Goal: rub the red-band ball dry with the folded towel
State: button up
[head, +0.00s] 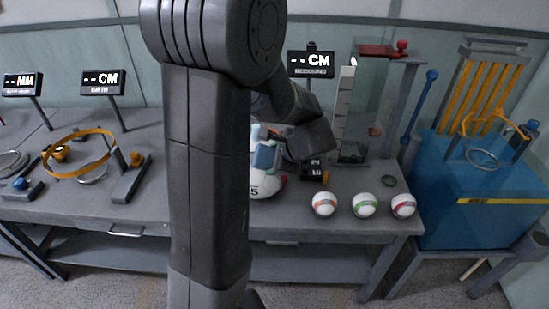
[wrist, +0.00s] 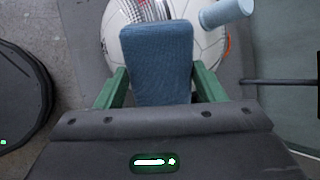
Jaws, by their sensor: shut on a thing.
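My gripper (wrist: 160,82) is shut on the folded towel (wrist: 158,55), a blue block between its green fingers. In the head view the towel (head: 265,155) shows beside my wrist, against a larger white ball (head: 266,187) marked 5. That ball (wrist: 118,45) lies behind the towel in the wrist view; I cannot tell whether they touch. The red-band ball (head: 403,205) rests at the right end of a row of small white balls on the bench, well to the right of my gripper.
An orange-band ball (head: 324,204) and a green-band ball (head: 365,205) stand left of the red-band one. A clear column (head: 352,120) stands behind them. A pale blue cylinder (wrist: 225,12) is near the towel. An orange hoop (head: 78,170) is on the left. My arm hides the bench's middle.

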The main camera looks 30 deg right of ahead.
jog(key=shift+w+d, duration=0.2)
jog(key=shift+d, duration=0.95)
jog(key=shift+a, duration=0.1)
